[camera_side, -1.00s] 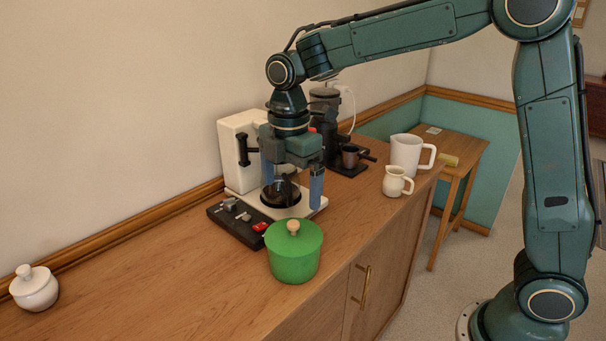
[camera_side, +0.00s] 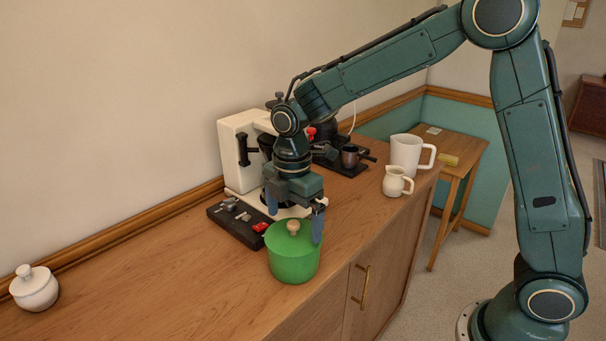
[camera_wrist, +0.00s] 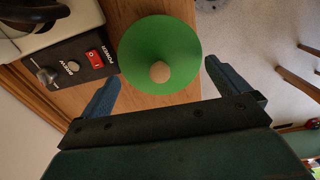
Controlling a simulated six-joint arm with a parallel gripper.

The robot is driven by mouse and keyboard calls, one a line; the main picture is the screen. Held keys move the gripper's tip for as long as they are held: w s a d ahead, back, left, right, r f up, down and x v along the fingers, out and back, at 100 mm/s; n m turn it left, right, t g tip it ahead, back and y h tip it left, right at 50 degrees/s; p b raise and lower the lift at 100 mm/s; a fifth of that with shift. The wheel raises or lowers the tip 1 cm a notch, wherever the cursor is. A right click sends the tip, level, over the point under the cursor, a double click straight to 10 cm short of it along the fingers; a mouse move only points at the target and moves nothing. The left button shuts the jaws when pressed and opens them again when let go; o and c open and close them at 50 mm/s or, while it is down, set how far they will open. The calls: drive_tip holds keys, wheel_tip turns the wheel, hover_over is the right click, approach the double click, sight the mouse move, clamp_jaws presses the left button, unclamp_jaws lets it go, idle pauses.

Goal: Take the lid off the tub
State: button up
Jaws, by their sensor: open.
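The tub (camera_side: 294,262) is green and round and stands near the front edge of the wooden cabinet top in the side view. Its green lid (camera_side: 283,239) is on it, with a round wooden knob (camera_side: 293,227) in the middle. In the wrist view the lid (camera_wrist: 150,40) and knob (camera_wrist: 160,72) show from above. My gripper (camera_side: 296,228) is open, pointing down just above and behind the tub. In the wrist view its two blue fingers (camera_wrist: 160,84) are spread either side of the knob's line, apart from it.
A coffee machine (camera_side: 232,150) with a black switch panel (camera_side: 236,224) stands close behind the tub. A grinder, a white jug (camera_side: 405,155) and a small cream pitcher (camera_side: 394,182) are to the right. A white lidded pot (camera_side: 34,288) is far left.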

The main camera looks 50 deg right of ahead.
sight(288, 237)
drive_tip(key=shift+f, duration=1.05)
drive_tip(key=shift+c, duration=0.4)
drive_tip(key=c, duration=2.1)
drive_tip(key=shift+s+f, duration=0.1)
clamp_jaws()
